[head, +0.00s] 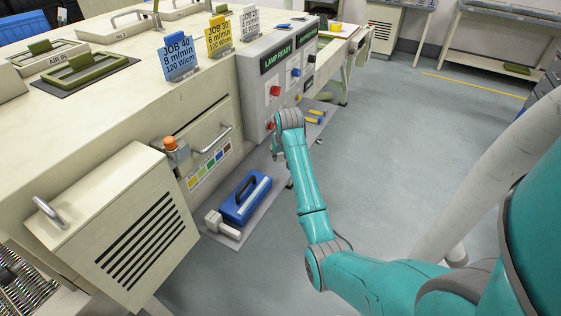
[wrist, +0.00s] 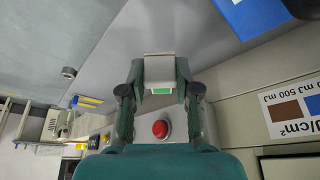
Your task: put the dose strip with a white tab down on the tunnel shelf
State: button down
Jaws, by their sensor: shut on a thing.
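My gripper (wrist: 160,78) is shut on a small pale piece with a green patch, the dose strip with a white tab (wrist: 159,66). The fingers close on it from both sides. Behind it in the wrist view lies a flat grey shelf (wrist: 150,28), apparently the tunnel shelf. I cannot tell the gap between strip and shelf. In the head view the grey shelf (head: 203,228) runs low along the machine front. My gripper is largely hidden behind my wrist there, and the strip cannot be made out.
A blue case with a black handle (head: 236,208) sits on the shelf's near part. Yellow pieces (head: 314,116) lie at its far part. A red button (wrist: 160,129) is close to my gripper. The machine's control panel (head: 262,85) stands beside my arm. Open floor lies right.

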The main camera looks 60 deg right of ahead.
aim_at(279, 173)
jog(key=shift+f, duration=3.85)
jog(key=shift+f, duration=0.1)
jog(key=c, duration=0.8)
grip_release()
jog(key=v, duration=1.2)
jog(key=shift+s, duration=0.1)
